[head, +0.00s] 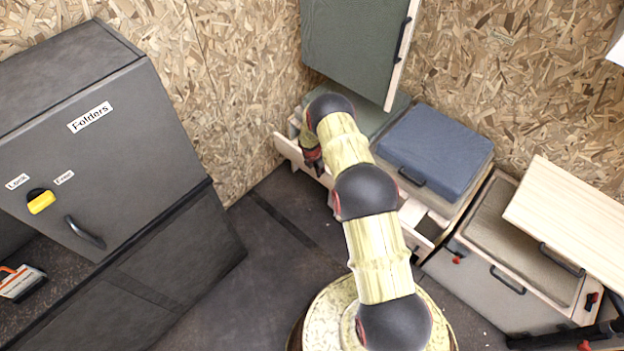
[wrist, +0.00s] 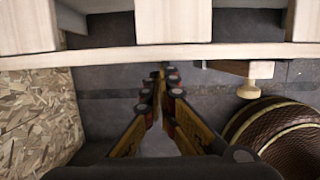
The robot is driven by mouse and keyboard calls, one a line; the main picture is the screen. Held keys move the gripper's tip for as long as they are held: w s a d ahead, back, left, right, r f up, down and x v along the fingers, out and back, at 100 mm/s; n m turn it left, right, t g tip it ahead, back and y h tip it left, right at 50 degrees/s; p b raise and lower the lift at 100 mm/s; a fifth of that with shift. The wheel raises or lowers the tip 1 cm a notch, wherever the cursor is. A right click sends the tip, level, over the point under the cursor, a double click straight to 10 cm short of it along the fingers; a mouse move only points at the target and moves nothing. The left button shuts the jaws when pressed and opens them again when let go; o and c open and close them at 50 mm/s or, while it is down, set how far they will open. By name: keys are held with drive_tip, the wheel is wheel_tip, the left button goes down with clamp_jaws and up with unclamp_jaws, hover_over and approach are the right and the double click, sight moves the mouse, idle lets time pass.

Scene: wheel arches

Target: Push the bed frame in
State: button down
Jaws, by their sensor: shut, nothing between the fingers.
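The bed frame (head: 288,149) is a low pale-wood frame with a long front board, in the middle of the head view under the cushions. My arm covers part of it. In the wrist view, its long rail (wrist: 100,60) runs across the upper part, with slats (wrist: 172,20) behind it and gaps between them. My gripper (head: 314,162) points down at the frame's left part in the head view. In the wrist view my gripper (wrist: 159,78) is shut and empty, with its fingertips close to the rail. I cannot tell whether they touch it.
A blue cushion (head: 435,150) lies on the right part. A green panel (head: 355,45) overhangs the back. A grey cabinet (head: 110,130) stands left, and a lidded grey box (head: 500,275) stands right. Dark floor (head: 265,265) is clear between the cabinet and my base.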

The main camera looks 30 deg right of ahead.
drive_tip(key=w+d, duration=0.1)
drive_tip(key=d, duration=0.1)
drive_tip(key=w+d+b, duration=0.1)
drive_tip(key=d, duration=0.2)
drive_tip(key=w+d+b, duration=0.1)
drive_tip(key=d, duration=0.2)
drive_tip(key=shift+w+d, duration=0.1)
drive_tip(key=shift+d, duration=0.3)
drive_tip(key=shift+r, duration=0.1)
drive_tip(key=shift+a, duration=0.35)
drive_tip(key=a, duration=0.1)
drive_tip(key=s+a, duration=0.1)
drive_tip(key=shift+a, duration=0.4)
drive_tip(key=p+v, duration=0.3)
drive_tip(key=v, duration=0.7)
drive_tip(key=shift+s+a, duration=0.2)
drive_tip(key=shift+a, duration=0.1)
